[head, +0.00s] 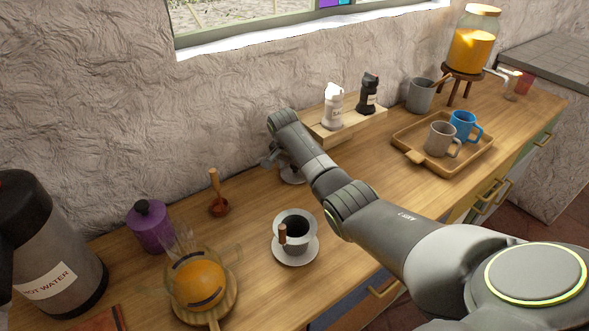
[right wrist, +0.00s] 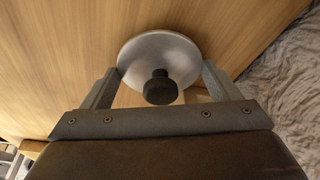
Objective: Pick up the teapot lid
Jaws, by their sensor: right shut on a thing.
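The lid (right wrist: 160,62) is a pale metallic disc with a black knob, in the right wrist view. My right gripper (right wrist: 158,90) has its two fingers on either side of the lid and is shut on it. In the head view the right gripper (head: 272,160) is at the back of the counter near the wall, partly hidden by my arm. The lid's pale edge (head: 292,176) shows just beside it, low over the wood. Whether it touches the counter I cannot tell. An open grey pot (head: 293,225) with a wooden handle stands on a pale saucer. My left gripper is not in view.
A wooden stand (head: 350,124) with a white and a black shaker is close behind my right arm. A tray (head: 415,158) holds two mugs. A purple canister (head: 150,226), a wooden-handled tool (head: 216,195) and a hot water urn (head: 60,255) stand left.

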